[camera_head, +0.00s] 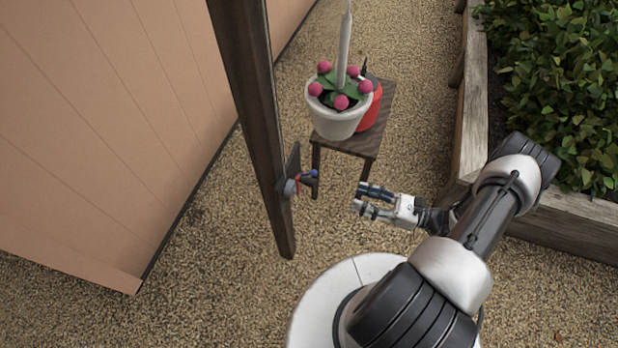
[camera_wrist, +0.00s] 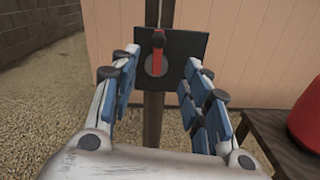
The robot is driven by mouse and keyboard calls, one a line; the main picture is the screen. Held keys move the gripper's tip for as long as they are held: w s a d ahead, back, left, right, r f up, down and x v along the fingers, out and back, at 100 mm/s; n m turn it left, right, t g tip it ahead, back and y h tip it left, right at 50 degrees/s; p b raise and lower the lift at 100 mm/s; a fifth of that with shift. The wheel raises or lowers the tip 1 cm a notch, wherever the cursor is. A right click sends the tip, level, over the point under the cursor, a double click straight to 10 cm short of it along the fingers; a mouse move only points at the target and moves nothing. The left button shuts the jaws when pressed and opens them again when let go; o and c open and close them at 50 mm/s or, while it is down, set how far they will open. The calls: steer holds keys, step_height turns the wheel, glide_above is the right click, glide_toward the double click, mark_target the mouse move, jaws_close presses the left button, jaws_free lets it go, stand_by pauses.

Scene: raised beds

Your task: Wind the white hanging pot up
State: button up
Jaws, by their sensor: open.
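The white pot (camera_head: 335,122) holds green leaves and several pink blooms, and a pale rod or strap rises from it. In the head view it overlaps a small dark table; I cannot tell whether it touches it. A winch is fixed to the dark post (camera_head: 256,110), with a dark plate (camera_wrist: 186,48), a grey drum (camera_head: 289,187) and a red crank arm (camera_wrist: 158,56). My gripper (camera_head: 360,198) is open and empty, facing the winch, apart from the crank.
A dark wooden table (camera_head: 352,146) stands behind the winch with a red object (camera_head: 371,112) on it. A tan wall (camera_head: 110,120) is at left. A raised bed (camera_head: 478,100) with shrubs is at right. Gravel lies between.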

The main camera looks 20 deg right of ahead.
mark_target(309, 181)
steer(key=x, duration=1.6)
steer(key=shift+w+a+b, duration=0.15)
steer(key=shift+a+b, duration=0.25)
steer(key=shift+c, duration=0.6)
jaws_close()
